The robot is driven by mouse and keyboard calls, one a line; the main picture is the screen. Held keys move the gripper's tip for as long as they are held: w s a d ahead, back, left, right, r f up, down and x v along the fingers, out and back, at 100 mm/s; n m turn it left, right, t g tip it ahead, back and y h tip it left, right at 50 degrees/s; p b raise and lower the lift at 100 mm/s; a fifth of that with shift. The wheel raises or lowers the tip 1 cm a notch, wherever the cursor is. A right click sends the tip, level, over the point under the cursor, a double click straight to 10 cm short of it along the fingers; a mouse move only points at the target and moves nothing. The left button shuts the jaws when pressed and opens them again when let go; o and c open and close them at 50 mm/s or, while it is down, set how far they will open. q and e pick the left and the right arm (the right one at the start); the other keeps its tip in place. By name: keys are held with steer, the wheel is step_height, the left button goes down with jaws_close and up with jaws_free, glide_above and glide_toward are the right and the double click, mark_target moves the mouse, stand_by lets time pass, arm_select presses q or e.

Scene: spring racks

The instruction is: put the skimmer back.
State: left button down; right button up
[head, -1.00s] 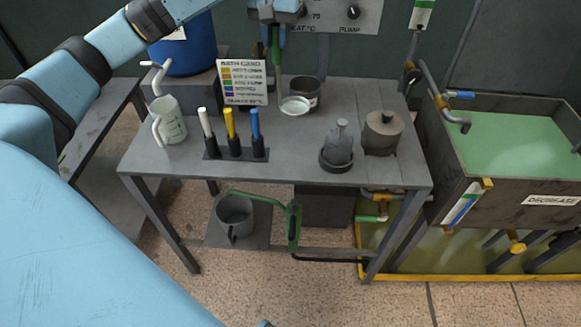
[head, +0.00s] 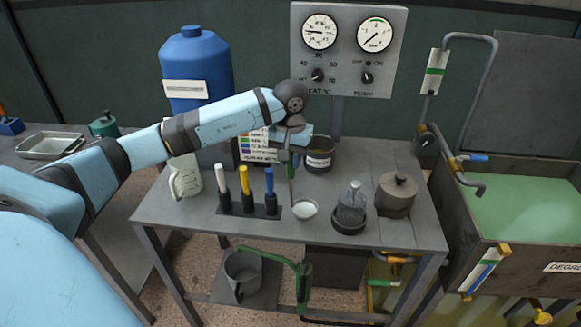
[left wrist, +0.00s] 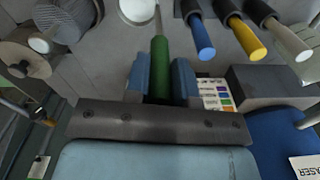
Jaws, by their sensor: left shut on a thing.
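The skimmer has a green handle, a thin dark shaft and a pale round bowl (head: 305,208). My left gripper (head: 291,152) is shut on its green handle, above the grey table. The skimmer hangs upright with the bowl at the bottom, low over the table right of the blue-handled tool; whether it touches the table I cannot tell. In the left wrist view the green handle (left wrist: 159,65) sits between my two blue fingers, and the bowl shows at the top edge. My right gripper is not in view.
A holder with white, yellow and blue-handled tools (head: 247,207) stands left of the skimmer. A white jug (head: 186,178) and bath card (head: 256,147) are left. A tank (head: 500,230) is far right.

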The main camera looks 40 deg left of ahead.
mark_target(291, 176)
arm_select(q)
step_height(291, 176, down, 2)
steer(key=shift+f, duration=0.65)
steer(key=shift+f, duration=0.15)
steer(key=c, duration=1)
jaws_free()
